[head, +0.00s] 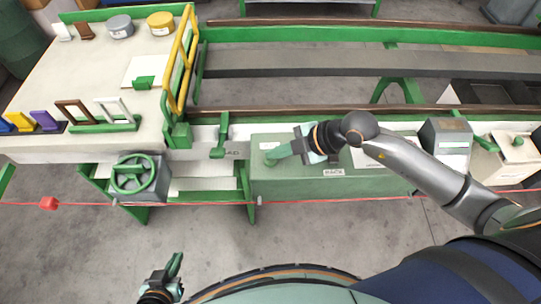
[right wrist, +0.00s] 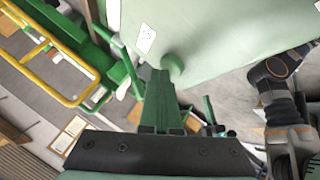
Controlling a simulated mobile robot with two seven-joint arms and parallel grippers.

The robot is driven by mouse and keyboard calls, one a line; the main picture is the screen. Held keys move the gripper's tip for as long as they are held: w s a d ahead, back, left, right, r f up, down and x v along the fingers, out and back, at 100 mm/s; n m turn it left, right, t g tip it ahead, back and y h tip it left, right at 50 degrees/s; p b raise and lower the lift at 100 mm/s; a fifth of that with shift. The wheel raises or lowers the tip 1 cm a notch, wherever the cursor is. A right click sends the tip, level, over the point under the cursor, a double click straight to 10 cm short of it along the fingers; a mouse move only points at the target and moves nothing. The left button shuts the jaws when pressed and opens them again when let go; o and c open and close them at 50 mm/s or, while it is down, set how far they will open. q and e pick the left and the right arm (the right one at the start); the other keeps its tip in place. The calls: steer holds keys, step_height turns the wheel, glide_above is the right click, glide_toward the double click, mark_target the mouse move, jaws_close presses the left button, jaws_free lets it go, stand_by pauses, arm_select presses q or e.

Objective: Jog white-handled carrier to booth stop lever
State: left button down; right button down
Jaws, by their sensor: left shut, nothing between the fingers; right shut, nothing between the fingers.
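A carrier with a white upright handle (head: 112,106) stands at the front right of the left table, on a green base, beside a brown-handled one (head: 74,110). A green lever (head: 222,136) stands on the rail between the table and a green control box (head: 345,180); another green lever (head: 478,140) is at the far right. My right gripper (head: 272,157) is shut and empty over the box's left end. In the right wrist view its fingertips (right wrist: 160,78) are beside a round green button (right wrist: 173,66); contact cannot be told. My left gripper (head: 175,264) is shut and empty, low over the floor.
A yellow gate (head: 181,60) stands at the table's right edge. A green handwheel (head: 132,174) is below the table. A red cord (head: 80,204) with a red tag runs across the front. Purple, yellow and blue handles stand at the left.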

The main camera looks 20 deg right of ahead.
mark_target(276, 160)
steer(key=shift+r+p, duration=0.55)
steer(key=shift+r, duration=0.05)
step_height(276, 160, up, 5)
steer(key=p, duration=0.5)
steer(key=shift+r+p, duration=0.1)
steer(key=shift+p, duration=0.3)
stand_by(0.5)
